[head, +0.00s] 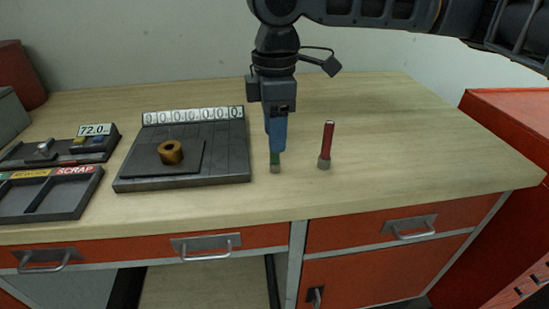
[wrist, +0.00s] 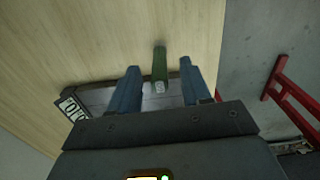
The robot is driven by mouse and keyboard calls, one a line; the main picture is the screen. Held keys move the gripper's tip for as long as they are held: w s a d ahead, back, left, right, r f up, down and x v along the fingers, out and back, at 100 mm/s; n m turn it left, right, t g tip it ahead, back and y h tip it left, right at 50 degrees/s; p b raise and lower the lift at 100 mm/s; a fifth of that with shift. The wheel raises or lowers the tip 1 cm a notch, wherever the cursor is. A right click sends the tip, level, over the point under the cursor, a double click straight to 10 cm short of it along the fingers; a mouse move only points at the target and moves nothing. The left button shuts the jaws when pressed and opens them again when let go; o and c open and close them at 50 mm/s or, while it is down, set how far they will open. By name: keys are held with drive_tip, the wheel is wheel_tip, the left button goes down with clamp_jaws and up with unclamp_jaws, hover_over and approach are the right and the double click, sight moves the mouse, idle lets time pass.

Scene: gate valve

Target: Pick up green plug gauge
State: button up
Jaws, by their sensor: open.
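The green plug gauge (head: 275,163) stands upright on the wooden bench, its grey end down and its upper part hidden by my gripper in the head view. In the wrist view the green gauge (wrist: 160,68) shows between and just beyond the two blue fingers. My gripper (head: 276,148) points down over it, and it also shows in the wrist view (wrist: 158,82). The fingers are open, with a gap on each side of the gauge in the wrist view. I cannot tell how far down the fingers reach along it.
A red plug gauge (head: 327,145) stands upright to the right. A dark fixture plate (head: 190,176) with a brass ring (head: 171,152) is close on the left. A sorting tray (head: 55,212) and a gauge reading 72.0 (head: 95,131) lie farther left. The bench right of the red gauge is clear.

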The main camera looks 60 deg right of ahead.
drive_tip(key=shift+c, duration=0.4)
clamp_jaws()
